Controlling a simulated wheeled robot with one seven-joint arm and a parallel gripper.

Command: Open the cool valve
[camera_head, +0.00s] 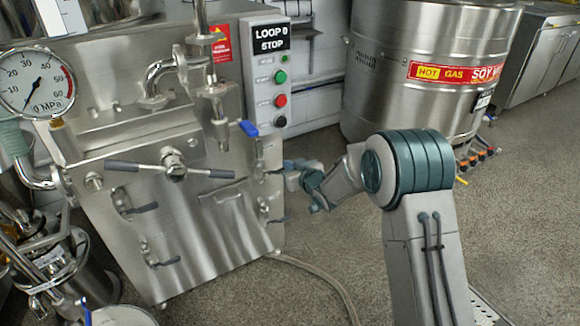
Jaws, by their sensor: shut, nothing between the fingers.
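My gripper (289,169) is at the end of my outstretched arm, beside the right edge of the steel colloid mill (205,235). It is shut and empty, and its fingers are small and hard to make out. A black lever handle (270,173) sticks out from the mill's right side just left of my gripper; I cannot tell whether they touch. Another black lever (274,221) is lower on the same side. A blue valve handle (248,128) is higher up, on the pipe beside the control box. No readable label shows which one is the cool valve.
A pressure gauge (36,84) and a T-shaped handle (173,168) are on the mill. The control box (266,75) reads "LOOP 0 STOP". A soy vat (428,65) stands behind my arm. A hose (320,284) crosses the otherwise open floor right of the mill.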

